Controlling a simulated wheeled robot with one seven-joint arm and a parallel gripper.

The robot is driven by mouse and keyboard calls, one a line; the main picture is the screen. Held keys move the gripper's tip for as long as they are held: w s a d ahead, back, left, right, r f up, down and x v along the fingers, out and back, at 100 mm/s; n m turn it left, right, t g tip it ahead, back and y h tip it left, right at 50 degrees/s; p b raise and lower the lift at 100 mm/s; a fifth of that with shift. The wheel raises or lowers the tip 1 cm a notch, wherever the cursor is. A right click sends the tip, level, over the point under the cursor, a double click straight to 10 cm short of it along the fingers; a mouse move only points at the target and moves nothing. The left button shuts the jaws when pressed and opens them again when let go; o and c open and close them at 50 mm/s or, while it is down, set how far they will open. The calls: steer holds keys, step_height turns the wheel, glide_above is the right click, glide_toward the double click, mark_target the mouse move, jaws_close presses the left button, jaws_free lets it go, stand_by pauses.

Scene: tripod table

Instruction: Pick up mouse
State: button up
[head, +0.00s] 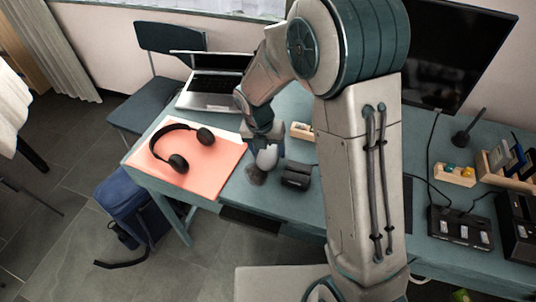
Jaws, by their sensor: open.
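My gripper (262,148) points down at the blue-grey desk (227,193), just right of the orange mat. A pale, rounded thing (267,158), which looks like the mouse, shows at the fingertips. I cannot tell whether the fingers touch it. A small dark grey patch (255,176) lies just below and left of it; I cannot make out what it is. The gripper is open. Its fingers are small and partly hidden by my wrist.
Black headphones (180,163) lie on the orange mat (205,178). An open laptop (212,90) stands behind. A black block-like thing (297,174) sits close right of the gripper. A monitor (450,50), a wooden tray (455,174) and a black dock (460,229) are farther right.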

steer(key=shift+f, duration=0.2)
steer(key=c, duration=0.8)
steer(key=shift+r, duration=0.15)
